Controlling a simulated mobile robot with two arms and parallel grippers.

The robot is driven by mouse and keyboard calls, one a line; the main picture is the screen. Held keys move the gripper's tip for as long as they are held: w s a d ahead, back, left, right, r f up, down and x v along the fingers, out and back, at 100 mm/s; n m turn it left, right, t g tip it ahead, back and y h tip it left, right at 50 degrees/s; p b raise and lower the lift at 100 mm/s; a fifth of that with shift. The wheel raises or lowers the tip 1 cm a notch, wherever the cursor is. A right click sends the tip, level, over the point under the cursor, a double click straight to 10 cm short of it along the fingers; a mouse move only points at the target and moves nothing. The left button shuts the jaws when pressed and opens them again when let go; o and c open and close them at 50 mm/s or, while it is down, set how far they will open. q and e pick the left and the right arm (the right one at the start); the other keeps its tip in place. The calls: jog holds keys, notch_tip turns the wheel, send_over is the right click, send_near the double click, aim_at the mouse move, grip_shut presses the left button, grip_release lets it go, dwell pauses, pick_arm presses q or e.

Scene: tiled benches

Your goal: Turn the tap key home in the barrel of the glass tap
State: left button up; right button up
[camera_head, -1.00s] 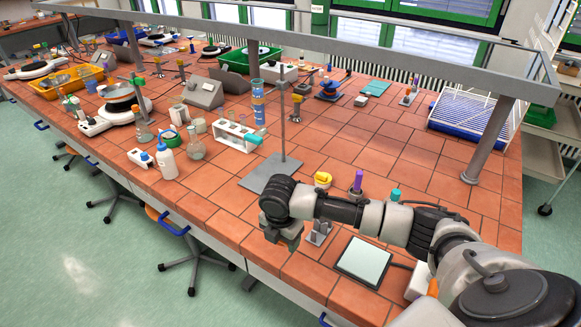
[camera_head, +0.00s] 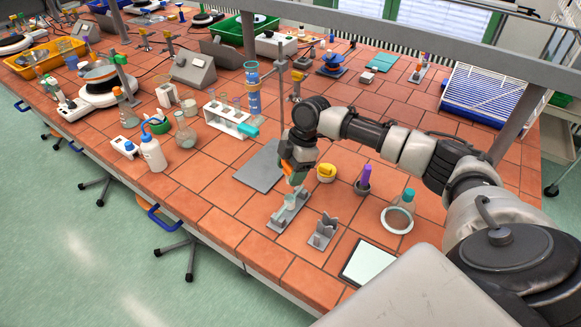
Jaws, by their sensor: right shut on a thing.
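My right gripper (camera_head: 293,178) points down at the front of the bench, over a small grey stand (camera_head: 285,216). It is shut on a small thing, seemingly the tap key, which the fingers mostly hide. A pale, glassy piece (camera_head: 290,198), likely the barrel of the glass tap, shows on the stand just below the fingertips. Whether the key sits in the barrel, and how it is turned, is too small to tell. My left gripper is not in view.
An empty notched grey holder (camera_head: 321,232) stands to the right, with a pale flat panel (camera_head: 368,262) nearby. A yellow-topped item (camera_head: 326,172), a purple-topped item (camera_head: 364,178) and a retort stand plate (camera_head: 262,168) are close. The bench's front edge is near.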

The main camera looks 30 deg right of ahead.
jog(key=shift+w+d, duration=0.2)
notch_tip(320, 180, down, 2)
jog(key=shift+w+f+b, duration=0.1)
jog(key=shift+f+b, duration=0.15)
jog(key=shift+b, duration=0.15)
jog(key=shift+f, duration=0.35)
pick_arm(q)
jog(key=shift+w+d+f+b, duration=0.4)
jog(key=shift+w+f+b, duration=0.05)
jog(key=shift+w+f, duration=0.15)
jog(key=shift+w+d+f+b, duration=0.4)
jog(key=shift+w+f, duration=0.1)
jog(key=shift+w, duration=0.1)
pick_arm(e)
notch_tip(320, 180, down, 2)
jog(key=shift+f, duration=0.25)
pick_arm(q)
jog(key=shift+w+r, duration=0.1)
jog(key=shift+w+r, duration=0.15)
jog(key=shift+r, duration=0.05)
